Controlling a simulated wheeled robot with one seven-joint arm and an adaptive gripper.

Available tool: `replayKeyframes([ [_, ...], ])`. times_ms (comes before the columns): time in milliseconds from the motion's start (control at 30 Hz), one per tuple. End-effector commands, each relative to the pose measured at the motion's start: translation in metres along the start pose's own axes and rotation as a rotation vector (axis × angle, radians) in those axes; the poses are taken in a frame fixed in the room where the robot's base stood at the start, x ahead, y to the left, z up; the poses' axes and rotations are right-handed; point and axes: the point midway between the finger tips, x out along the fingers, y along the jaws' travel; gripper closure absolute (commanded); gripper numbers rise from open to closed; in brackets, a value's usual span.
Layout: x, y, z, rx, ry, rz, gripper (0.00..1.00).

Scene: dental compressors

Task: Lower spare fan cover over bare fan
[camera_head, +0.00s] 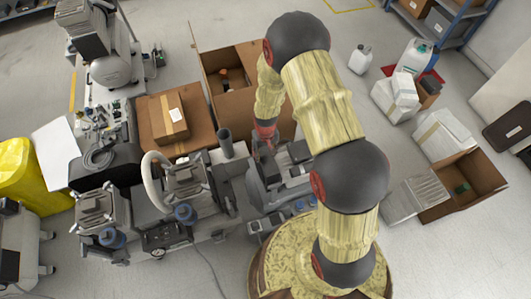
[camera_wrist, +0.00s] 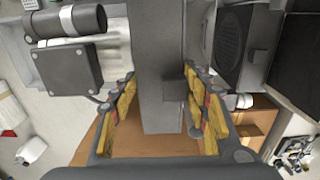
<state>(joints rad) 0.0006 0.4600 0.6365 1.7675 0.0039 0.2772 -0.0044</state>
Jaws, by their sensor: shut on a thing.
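My gripper (camera_wrist: 160,80) is shut on a long grey block-like piece, which I take to be the spare fan cover (camera_wrist: 162,45). Its yellow-padded fingers sit on both sides of it. The piece runs up out of the wrist view, so its full shape is hidden. In the head view my gripper (camera_head: 265,140) points down at the near machine row, above grey rounded housing (camera_head: 268,188). A dark round grille (camera_wrist: 232,40) shows right of the held piece in the wrist view. I cannot make out the bare fan; arm and held piece hide much there.
Compressors with blue-capped parts (camera_head: 185,212) stand left of my gripper. An open cardboard box (camera_head: 225,95) is behind, and a closed one (camera_head: 170,120) beside it. A grey motor with a square box (camera_wrist: 68,70) is close left in the wrist view. Boxes (camera_head: 465,185) lie at right.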

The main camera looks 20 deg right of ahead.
Motion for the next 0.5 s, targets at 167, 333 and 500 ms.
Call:
replayKeyframes([
  [167,0.019,0.000,0.000,0.000,-0.001,0.000,1.00],
  [333,0.034,0.000,0.000,0.000,-0.001,0.000,1.00],
  [500,0.049,0.000,0.000,0.000,-0.001,0.000,1.00],
])
